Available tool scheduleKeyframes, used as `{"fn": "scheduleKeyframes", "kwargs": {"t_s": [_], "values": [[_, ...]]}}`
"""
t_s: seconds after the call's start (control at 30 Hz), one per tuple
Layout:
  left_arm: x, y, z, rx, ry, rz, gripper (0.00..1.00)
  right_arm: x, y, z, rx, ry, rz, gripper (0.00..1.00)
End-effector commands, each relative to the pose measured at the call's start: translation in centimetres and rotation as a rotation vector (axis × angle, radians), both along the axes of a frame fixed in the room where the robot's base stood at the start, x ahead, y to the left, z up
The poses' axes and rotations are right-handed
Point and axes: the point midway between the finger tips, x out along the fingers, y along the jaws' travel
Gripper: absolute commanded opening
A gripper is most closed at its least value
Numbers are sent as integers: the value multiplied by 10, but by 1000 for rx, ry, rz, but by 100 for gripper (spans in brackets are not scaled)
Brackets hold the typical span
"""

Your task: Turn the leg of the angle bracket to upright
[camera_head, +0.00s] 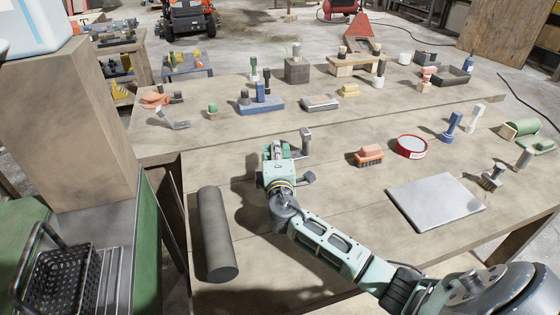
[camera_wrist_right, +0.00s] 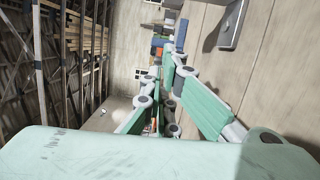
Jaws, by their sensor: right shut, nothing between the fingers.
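A small grey metal piece that looks like the angle bracket (camera_head: 306,141) is on the table just right of my right gripper's front end. A flat grey metal part with a hole, probably the same bracket (camera_wrist_right: 231,27), shows at the upper right of the right wrist view, apart from the fingers. How its leg is turned is hard to tell. My right gripper (camera_head: 276,149) is pale green, low over the table and pointing away from me. In the right wrist view its fingers (camera_wrist_right: 168,62) are together and empty. My left gripper is not in view.
A dark cylinder (camera_head: 215,235) lies left of my right arm. A blue-based block (camera_head: 260,105) and a grey tray (camera_head: 320,102) stand behind. Bare wood lies between.

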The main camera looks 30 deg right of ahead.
Motion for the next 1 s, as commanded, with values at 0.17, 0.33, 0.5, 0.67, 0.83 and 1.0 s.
{"fn": "scheduleKeyframes", "kwargs": {"t_s": [0.17,0.33,0.5,0.67,0.83,1.0], "values": [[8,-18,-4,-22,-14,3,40,21,-23,2,-5,1,-2,0],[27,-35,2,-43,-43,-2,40,15,-43,3,-2,1,0,0],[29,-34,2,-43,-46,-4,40,13,-50,3,0,0,1,0],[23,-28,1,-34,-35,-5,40,13,-51,2,1,0,1,0],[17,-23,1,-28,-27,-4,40,13,-51,2,3,0,1,0],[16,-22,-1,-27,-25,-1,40,10,-61,4,45,-10,-1,0]]}}
